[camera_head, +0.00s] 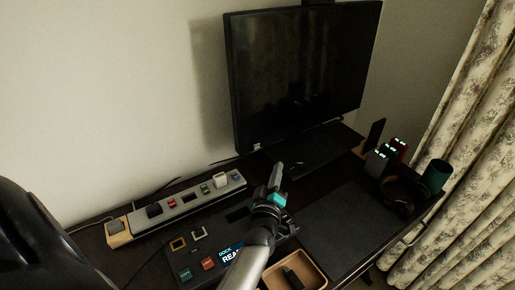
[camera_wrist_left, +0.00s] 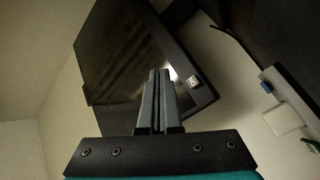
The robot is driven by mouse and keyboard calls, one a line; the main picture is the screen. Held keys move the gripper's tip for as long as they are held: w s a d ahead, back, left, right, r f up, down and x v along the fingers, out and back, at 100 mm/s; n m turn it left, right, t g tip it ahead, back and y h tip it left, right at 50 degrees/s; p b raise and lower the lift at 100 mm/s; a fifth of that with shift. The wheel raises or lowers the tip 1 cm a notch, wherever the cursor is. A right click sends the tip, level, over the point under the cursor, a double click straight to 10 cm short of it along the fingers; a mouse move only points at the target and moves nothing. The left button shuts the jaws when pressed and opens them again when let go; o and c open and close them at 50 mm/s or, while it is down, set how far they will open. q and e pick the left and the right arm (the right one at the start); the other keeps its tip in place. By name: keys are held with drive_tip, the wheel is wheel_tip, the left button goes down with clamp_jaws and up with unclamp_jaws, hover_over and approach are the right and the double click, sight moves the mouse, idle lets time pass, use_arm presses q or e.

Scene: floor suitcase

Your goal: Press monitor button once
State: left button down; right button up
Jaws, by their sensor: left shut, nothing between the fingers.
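The black monitor (camera_head: 300,75) stands at the back of the desk against the wall, its screen dark. A small white button with a dark mark (camera_head: 256,146) is on the lower left of its frame. In the left wrist view, the monitor (camera_wrist_left: 130,60) looks tilted, and the white button (camera_wrist_left: 193,82) is just right of my fingertips. My left gripper (camera_head: 278,168) is shut and empty, pointing toward the monitor's lower edge. It is apart from the button, below and right of it in the head view. The shut fingers also show in the left wrist view (camera_wrist_left: 158,75). My right gripper is not in view.
A grey power strip (camera_head: 190,207) with plugs and switches lies left of my arm. A panel with a lit display (camera_head: 230,253) and a tan tray (camera_head: 310,272) are in front. A green cup (camera_head: 436,176) and headphones (camera_head: 402,197) stand right, near the curtain (camera_head: 470,150).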

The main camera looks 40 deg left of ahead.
sight(257, 147)
use_arm(q)
drive_tip(key=w+a+b, duration=0.3)
drive_tip(key=a, duration=0.4)
drive_tip(key=shift+a+f, duration=0.2)
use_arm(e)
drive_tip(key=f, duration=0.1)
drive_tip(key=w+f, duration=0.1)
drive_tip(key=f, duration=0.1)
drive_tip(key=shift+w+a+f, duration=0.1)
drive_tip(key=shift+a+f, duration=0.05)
use_arm(q)
drive_tip(key=shift+w, duration=0.1)
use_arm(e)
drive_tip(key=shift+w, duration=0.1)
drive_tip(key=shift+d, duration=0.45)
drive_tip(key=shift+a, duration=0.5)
use_arm(q)
drive_tip(key=shift+a, duration=0.15)
drive_tip(key=shift+w+a, duration=0.15)
drive_tip(key=shift+a, duration=0.1)
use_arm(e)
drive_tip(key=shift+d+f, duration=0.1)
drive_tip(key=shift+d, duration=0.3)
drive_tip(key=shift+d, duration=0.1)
